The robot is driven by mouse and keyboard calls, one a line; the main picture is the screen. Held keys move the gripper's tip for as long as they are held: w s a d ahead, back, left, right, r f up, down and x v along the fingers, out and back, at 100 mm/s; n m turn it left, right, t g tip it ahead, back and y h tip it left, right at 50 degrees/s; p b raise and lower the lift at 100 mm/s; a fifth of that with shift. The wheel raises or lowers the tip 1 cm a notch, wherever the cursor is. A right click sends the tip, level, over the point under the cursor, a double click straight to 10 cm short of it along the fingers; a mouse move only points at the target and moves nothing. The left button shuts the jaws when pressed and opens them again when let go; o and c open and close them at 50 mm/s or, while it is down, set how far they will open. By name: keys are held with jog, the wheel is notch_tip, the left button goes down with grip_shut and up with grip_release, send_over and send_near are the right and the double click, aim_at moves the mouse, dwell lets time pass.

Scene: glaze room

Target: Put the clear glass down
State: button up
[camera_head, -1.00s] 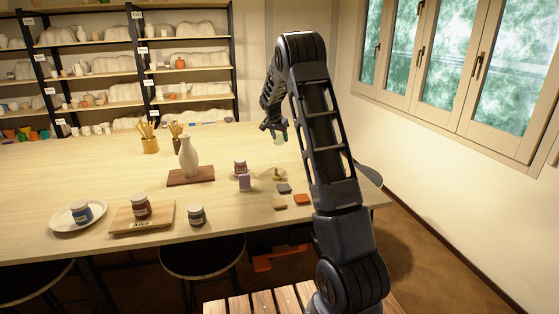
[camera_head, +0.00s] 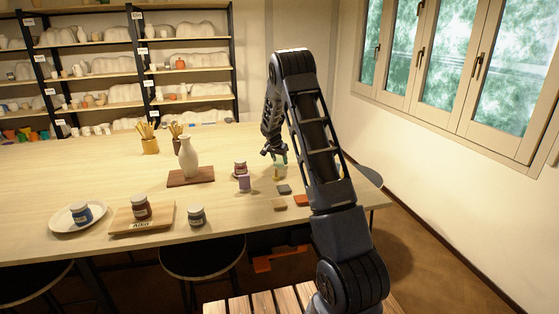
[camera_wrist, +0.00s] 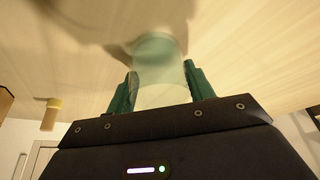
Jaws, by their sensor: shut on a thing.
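The clear glass (camera_wrist: 158,62) is a see-through, slightly greenish tumbler between the green fingers of my gripper (camera_wrist: 161,88) in the wrist view. My gripper is shut on it, with one finger on each side. In the head view my gripper (camera_head: 275,153) is over the right part of the wooden table (camera_head: 110,175). The glass shows there only as a small pale patch (camera_head: 283,160), partly hidden by the gripper. I cannot tell whether its base touches the table.
A small yellow-topped object (camera_head: 278,173) stands close below my gripper. A white vase (camera_head: 188,158) stands on a brown board further left. Table behind the gripper looks clear.

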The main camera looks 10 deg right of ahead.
jog(key=o, duration=1.1)
jog(key=shift+f, duration=0.1)
jog(key=shift+c, duration=0.2)
jog(key=v, duration=1.2)
jog(key=s+d+r+n+y, duration=0.1)
jog(key=s+r+n, duration=0.1)
jog(key=s+r, duration=0.95)
jog(key=s+r+n+t+y, duration=0.15)
jog(key=s+r, duration=0.25)
jog(key=s, duration=1)
jog(key=s+r+n+g, duration=0.1)
jog(key=s+r+n, duration=0.2)
jog(key=s, duration=1.1)
jog(key=s+a+f+n, duration=0.2)
jog(key=s+f, duration=0.1)
jog(key=s, duration=1.1)
jog(key=shift+s+t+y, duration=0.35)
jog(key=shift+s+t, duration=0.05)
jog(key=shift+t, duration=0.05)
